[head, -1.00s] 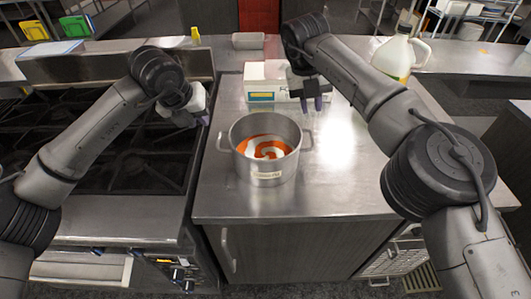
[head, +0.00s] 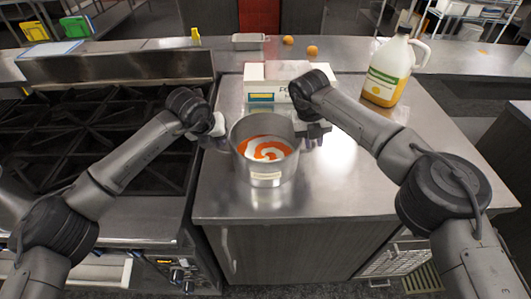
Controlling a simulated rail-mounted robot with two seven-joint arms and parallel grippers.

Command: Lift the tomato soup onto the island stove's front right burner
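The tomato soup is a steel pot (head: 265,178) with a light label low on its front and orange soup with a white swirl inside. It stands at the left part of the steel counter, slightly tilted or shifted. My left gripper (head: 214,143) is at the pot's left handle, and my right gripper (head: 312,142) is at its right handle, fingers pointing down. Both handles are mostly hidden by the grippers, and I cannot tell whether the fingers are closed on them. The island stove (head: 120,140) with black grates lies left of the counter; my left arm crosses over its front right area.
A white box-like appliance (head: 262,78) stands behind the pot. A jug with yellow liquid (head: 388,72) stands at the back right. A metal tray (head: 250,41) and two orange round items (head: 312,50) lie on the back ledge. The counter's right front is clear.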

